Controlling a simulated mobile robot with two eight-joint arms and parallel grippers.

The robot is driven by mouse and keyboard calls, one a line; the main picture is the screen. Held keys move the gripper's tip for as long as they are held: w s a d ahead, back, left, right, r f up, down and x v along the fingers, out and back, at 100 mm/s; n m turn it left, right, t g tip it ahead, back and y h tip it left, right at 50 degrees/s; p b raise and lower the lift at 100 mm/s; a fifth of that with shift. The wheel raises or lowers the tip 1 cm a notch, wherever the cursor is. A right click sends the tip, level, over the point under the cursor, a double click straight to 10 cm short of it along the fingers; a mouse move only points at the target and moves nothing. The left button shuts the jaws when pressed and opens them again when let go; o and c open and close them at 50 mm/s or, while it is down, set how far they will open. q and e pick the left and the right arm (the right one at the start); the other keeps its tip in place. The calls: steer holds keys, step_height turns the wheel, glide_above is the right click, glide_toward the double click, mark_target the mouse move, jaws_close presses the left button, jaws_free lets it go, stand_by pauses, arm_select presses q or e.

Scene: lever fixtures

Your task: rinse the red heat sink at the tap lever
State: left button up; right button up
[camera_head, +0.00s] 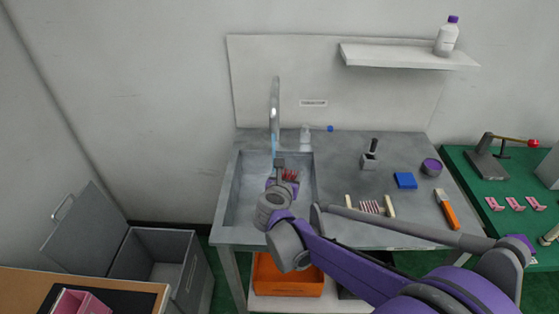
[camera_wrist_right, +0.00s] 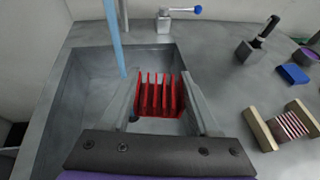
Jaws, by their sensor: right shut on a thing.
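The red finned heat sink (camera_head: 290,175) is over the sink basin (camera_head: 240,196). My right gripper (camera_head: 283,174) is shut on it; in the right wrist view the heat sink (camera_wrist_right: 160,96) sits between the two fingers, fins up. The tap spout (camera_head: 275,95) rises behind the basin. A pale blue water stream (camera_wrist_right: 115,38) comes down left of the heat sink in the right wrist view, and looks apart from it there. The tap lever (camera_head: 305,138) stands behind the basin, its blue knob (camera_wrist_right: 198,9) pointing right. My left gripper is out of view.
Right of the basin, a second finned heat sink (camera_head: 371,207) lies between two tan blocks. A grey holder (camera_head: 369,161), a blue block (camera_head: 405,180), a purple-topped round container (camera_head: 431,167) and an orange-handled tool (camera_head: 447,210) stand farther right. An orange crate (camera_head: 287,277) is below.

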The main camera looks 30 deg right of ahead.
steer(key=shift+s+a+r+p, duration=0.2)
steer(key=shift+s+r+p, duration=0.55)
steer(key=shift+s+r, duration=0.2)
steer(key=shift+s+a+r+p, duration=0.15)
steer(key=shift+s+r+p, duration=0.65)
steer(key=shift+s, duration=0.2)
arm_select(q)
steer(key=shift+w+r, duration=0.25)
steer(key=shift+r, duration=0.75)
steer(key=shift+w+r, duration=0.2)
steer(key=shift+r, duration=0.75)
arm_select(e)
steer(key=shift+s+a+r, duration=0.1)
steer(key=shift+s+r, duration=0.15)
steer(key=shift+s, duration=0.25)
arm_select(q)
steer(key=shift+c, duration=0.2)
